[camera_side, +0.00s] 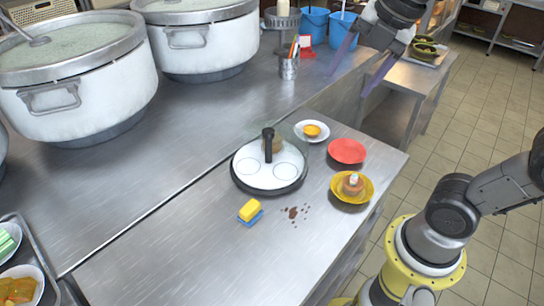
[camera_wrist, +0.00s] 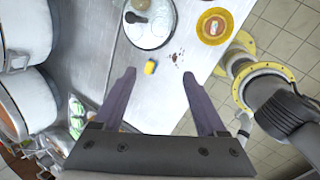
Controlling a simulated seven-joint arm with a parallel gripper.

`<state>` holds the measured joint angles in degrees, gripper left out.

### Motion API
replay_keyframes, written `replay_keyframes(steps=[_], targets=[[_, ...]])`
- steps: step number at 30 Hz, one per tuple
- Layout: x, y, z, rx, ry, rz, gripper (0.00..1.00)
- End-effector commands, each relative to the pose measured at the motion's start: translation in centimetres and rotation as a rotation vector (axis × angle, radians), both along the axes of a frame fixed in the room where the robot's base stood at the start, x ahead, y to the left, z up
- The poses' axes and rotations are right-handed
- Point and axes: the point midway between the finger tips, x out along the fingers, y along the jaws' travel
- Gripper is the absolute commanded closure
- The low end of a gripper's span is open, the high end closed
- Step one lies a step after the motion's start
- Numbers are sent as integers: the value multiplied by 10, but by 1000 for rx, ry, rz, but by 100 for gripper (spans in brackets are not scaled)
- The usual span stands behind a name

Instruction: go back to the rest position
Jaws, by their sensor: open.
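My gripper (camera_side: 349,84) is at the upper right of the side view, raised above the counter near its back edge. Its two purple fingers are spread wide with nothing between them. In the wrist view my gripper (camera_wrist: 158,74) also shows open and empty, with the steel counter (camera_wrist: 100,85) far below. No object touches the fingers. The task names no object, and no marker of a rest position shows.
A round white tray with a black handle (camera_side: 268,140) stands on the counter. Near it are a yellow sponge (camera_side: 249,210), brown crumbs (camera_side: 294,212), a red plate (camera_side: 346,150), a yellow plate (camera_side: 340,195) and a white saucer (camera_side: 312,137). Large stockpots (camera_side: 88,100) stand left.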

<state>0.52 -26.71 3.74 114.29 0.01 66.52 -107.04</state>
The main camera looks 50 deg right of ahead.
Motion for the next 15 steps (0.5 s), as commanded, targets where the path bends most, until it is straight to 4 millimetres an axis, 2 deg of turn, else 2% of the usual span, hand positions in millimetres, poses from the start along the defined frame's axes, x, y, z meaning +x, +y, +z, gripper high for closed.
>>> replay_keyframes(steps=[1, 6, 15], targets=[[-14, 1, -6, 42, -18, -100, 26], [-45, 2, -28, 205, -60, -458, 26], [-81, 2, -73, 507, -84, -1087, 26]])
